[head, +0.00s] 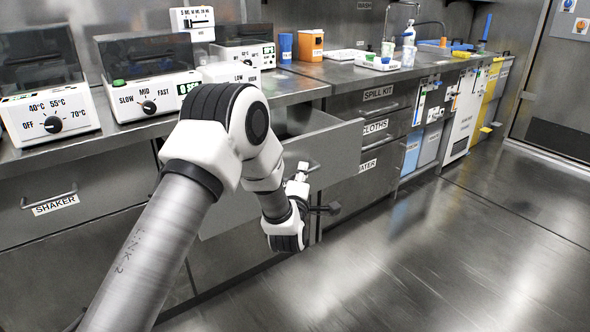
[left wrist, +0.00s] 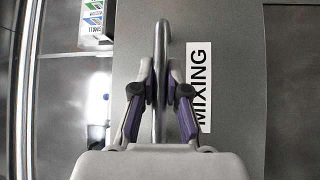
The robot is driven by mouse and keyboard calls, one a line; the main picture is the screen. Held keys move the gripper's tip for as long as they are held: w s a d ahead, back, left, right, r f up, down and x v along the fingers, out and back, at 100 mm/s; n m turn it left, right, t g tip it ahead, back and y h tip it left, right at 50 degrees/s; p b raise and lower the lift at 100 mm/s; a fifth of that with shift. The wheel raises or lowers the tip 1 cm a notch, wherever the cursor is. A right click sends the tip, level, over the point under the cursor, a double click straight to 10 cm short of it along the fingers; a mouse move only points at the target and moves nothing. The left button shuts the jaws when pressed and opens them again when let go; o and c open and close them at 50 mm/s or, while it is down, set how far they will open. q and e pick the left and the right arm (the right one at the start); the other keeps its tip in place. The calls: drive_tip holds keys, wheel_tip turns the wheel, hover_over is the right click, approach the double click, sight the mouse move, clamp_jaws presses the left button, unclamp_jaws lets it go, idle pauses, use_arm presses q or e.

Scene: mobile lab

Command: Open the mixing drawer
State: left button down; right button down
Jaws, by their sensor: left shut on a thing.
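The mixing drawer (head: 338,152) is pulled out from the counter, and part of its open inside shows behind the front panel. Its front with the MIXING label (left wrist: 199,88) shows in the left wrist view. The metal bar handle (left wrist: 161,38) runs up that view beside the label. My left gripper (left wrist: 160,88) is shut on this handle, one purple-padded finger on each side. In the head view my left arm covers much of the drawer front and the label, and the fingertips are hard to make out. My right gripper is not in view.
The SHAKER drawer (head: 55,204) at the left is shut. Drawers labelled SPILL KIT (head: 378,93) and CLOTHS (head: 375,127) are shut to the right. Lab devices stand on the counter above. The floor (head: 440,260) at the right is clear.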

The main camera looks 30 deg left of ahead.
use_arm(q)
drive_tip(key=shift+s+d, duration=0.35)
drive_tip(key=shift+d, duration=0.4)
drive_tip(key=c, duration=1.2)
unclamp_jaws()
drive_tip(key=v, duration=1.2)
drive_tip(key=shift+f, duration=0.1)
